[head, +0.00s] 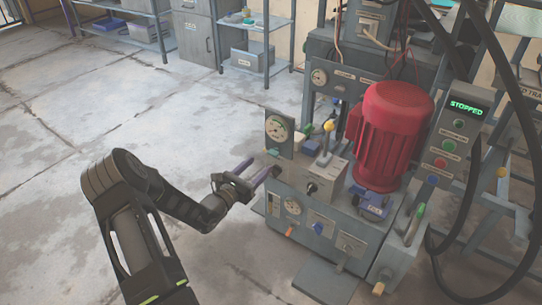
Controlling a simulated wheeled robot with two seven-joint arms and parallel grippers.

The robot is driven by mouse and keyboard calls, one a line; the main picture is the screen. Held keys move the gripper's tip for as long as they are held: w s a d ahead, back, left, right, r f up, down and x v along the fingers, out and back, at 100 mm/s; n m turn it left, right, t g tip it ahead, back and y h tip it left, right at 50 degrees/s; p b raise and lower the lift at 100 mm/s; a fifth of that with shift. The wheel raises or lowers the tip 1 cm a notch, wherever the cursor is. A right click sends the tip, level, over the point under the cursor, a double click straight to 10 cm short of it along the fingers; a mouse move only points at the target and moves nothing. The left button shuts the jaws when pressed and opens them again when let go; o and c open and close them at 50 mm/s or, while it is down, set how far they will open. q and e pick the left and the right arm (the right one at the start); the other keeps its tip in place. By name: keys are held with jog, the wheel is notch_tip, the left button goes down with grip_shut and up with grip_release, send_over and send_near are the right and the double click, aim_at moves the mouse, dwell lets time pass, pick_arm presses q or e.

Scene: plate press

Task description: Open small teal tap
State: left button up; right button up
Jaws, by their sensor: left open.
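My left gripper (255,170) is open and empty. Its two purple-tipped fingers point at the left side of the grey press unit (352,240), just below the upper gauge (279,127). I cannot tell whether a fingertip touches the unit. A small greenish piece (308,129) shows behind the upper gauge, and a green handle (416,219) stands at the unit's right corner, well away from my gripper. My right gripper is not in view.
A red motor (389,135) stands on the unit. A yellow-knobbed lever (328,128) rises beside the upper gauge. A control box (455,133) at the right reads STOPPED. Dark hoses hang at the far right. The concrete floor (165,120) at the left is clear.

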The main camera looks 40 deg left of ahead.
aim_at(271, 154)
pick_arm(q)
jog(key=w+b, duration=0.2)
jog(key=w, duration=0.4)
jog(key=shift+w+f, duration=0.1)
jog(key=shift+w, duration=0.7)
jog(key=shift+c, duration=0.2)
grip_shut()
